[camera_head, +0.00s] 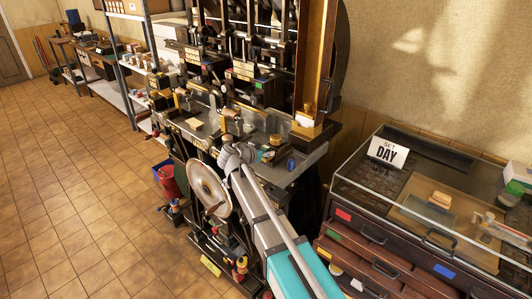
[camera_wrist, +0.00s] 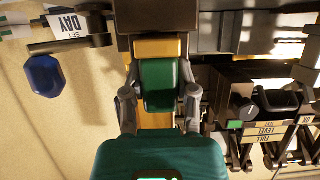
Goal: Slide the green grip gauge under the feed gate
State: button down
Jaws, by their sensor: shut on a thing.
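In the wrist view my gripper (camera_wrist: 160,96) is shut with a finger on each side of the green grip gauge (camera_wrist: 160,78), a green block with a yellow band at its far end. The yellow end is right at the lower edge of a dark block (camera_wrist: 160,16), which looks like the feed gate. I cannot tell whether they touch or whether part of the gauge is under it. A yellow strip shows behind the gauge. In the head view my arm reaches to the press bench (camera_head: 292,178); my fingers and the gauge are too small to make out there.
A blue knob (camera_wrist: 43,75) is left of my gripper in the wrist view. Dark control boxes with labels (camera_wrist: 270,130) are close on the right. A large wheel (camera_head: 207,188) is at the front.

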jog(key=shift+c, duration=1.5)
grip_release()
jog(key=shift+r, duration=0.1)
